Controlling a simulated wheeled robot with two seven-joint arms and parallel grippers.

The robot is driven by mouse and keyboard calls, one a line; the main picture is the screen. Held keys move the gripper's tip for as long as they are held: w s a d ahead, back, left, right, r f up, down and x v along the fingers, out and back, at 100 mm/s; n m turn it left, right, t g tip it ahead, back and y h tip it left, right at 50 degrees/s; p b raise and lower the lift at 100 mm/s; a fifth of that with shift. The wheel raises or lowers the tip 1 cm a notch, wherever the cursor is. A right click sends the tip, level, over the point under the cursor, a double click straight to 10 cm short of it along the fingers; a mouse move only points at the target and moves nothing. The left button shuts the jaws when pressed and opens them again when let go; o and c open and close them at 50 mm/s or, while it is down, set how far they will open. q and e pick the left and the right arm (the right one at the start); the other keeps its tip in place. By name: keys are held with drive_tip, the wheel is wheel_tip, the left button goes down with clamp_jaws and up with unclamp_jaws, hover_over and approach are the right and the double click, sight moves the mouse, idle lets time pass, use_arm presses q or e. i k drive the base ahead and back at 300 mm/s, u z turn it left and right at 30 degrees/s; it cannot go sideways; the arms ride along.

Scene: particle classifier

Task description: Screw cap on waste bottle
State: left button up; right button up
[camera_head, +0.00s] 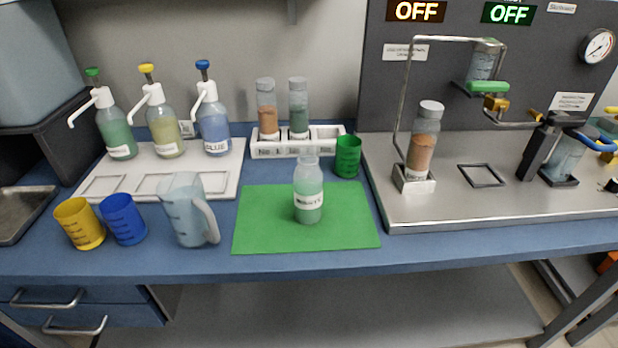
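The waste bottle (308,204) stands upright on the green mat (262,222) near the middle of the bench. It is translucent with pale green contents and a white label that seems to read "WASTE". Its narrow top is pale, and I cannot tell whether that is a bare neck or a cap. I see no separate loose cap that I can make out. Neither of my grippers is in view.
Pump bottles, among them a blue one (212,128), stand on a white tray (226,182). A clear jug (183,212), yellow cup (79,222) and blue cup (123,218) stand left; a green cup (347,157) is behind the mat. A steel apparatus platform (455,200) is right.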

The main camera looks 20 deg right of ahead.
sight(308, 176)
drive_tip(key=k, duration=0.35)
drive_tip(key=u, duration=0.9)
drive_tip(key=i, duration=0.65)
drive_tip(key=z, duration=0.9)
